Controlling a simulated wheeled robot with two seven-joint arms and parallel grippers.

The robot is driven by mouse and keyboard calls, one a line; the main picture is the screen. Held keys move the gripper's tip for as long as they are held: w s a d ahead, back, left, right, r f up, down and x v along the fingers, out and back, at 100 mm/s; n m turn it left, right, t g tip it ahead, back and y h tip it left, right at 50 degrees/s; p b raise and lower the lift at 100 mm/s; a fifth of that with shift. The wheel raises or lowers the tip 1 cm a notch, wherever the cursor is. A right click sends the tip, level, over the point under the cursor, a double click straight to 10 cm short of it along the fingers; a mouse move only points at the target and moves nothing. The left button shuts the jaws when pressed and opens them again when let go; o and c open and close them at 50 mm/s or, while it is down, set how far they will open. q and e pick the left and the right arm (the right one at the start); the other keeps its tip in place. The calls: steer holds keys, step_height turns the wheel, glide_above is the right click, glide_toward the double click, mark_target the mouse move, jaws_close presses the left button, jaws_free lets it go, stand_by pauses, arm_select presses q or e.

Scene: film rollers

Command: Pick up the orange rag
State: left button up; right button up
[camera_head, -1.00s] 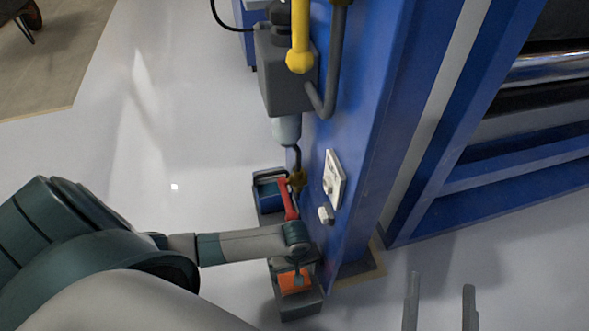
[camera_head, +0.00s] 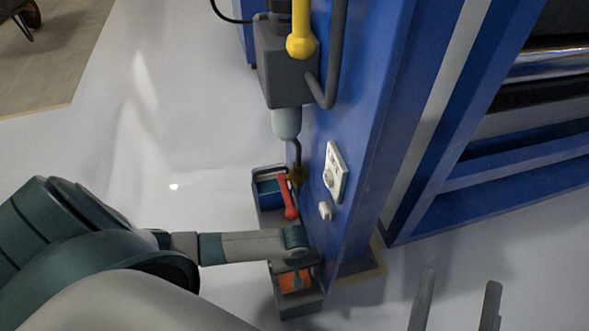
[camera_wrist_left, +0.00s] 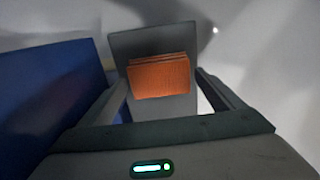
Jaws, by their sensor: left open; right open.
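The orange rag (camera_head: 295,281) lies in the front part of a grey tray (camera_head: 294,308) on the floor beside the blue machine. In the left wrist view the folded rag (camera_wrist_left: 159,78) shows ahead, between the fingers of my left gripper (camera_wrist_left: 161,85), which is open. In the head view my left gripper (camera_head: 292,263) points down over the rag and partly hides it. I cannot tell whether the fingers touch the rag. My right gripper (camera_head: 460,278) is open and empty at the lower right, apart from the tray.
The blue machine frame (camera_head: 365,140) rises close on the right of the tray, with a white switch plate (camera_head: 336,172). A red-handled item (camera_head: 288,198) lies in the tray's far part. A grey box with a yellow pipe (camera_head: 299,45) hangs above.

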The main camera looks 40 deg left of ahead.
arm_select(q)
steer(key=shift+f, duration=0.65)
arm_select(e)
steer(key=shift+s+d+r+t, duration=0.1)
steer(key=shift+d+r+t, duration=0.15)
steer(key=shift+r+t, duration=0.35)
steer(key=shift+r, duration=0.1)
arm_select(q)
steer(key=c, duration=0.9)
